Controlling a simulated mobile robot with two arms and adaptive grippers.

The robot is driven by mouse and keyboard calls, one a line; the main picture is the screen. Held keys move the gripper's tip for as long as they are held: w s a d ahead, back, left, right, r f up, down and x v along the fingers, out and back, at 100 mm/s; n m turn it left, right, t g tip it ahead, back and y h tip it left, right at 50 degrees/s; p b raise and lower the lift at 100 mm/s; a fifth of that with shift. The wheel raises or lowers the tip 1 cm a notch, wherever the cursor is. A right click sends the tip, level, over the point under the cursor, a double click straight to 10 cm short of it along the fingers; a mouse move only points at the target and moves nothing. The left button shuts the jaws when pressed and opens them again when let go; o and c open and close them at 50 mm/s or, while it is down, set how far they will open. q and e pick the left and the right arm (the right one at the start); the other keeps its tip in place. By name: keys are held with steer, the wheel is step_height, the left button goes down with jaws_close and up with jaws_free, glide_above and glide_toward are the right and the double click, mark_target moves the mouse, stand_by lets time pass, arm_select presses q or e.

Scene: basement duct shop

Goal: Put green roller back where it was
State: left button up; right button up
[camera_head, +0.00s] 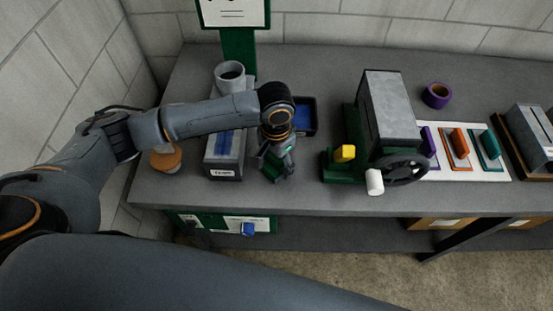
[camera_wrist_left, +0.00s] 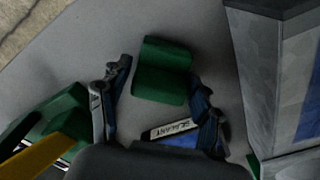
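The green roller (camera_wrist_left: 162,70) lies on the grey bench top, just ahead of and between the fingertips of my left gripper (camera_wrist_left: 163,82). In the head view the left gripper (camera_head: 278,160) points down over the bench, and the roller (camera_head: 270,169) shows partly, as dark green at its fingers. The two fingers are spread apart, one on each side of the roller, and do not visibly close on it. My right gripper is not in view.
A grey labelled box (camera_head: 224,160) stands close left of the gripper. A green and grey crank machine (camera_head: 385,105) with a yellow knob stands to the right. A dark tray (camera_head: 311,117) is behind. A white board (camera_head: 492,170) holds coloured pieces. A purple tape roll (camera_head: 436,95) lies at the back.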

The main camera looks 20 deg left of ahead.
mark_target(276, 159)
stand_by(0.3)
arm_select(q)
step_height(276, 159, up, 12)
steer(key=b, duration=0.2)
steer(key=shift+r, duration=0.2)
steer(key=shift+s+f, duration=0.1)
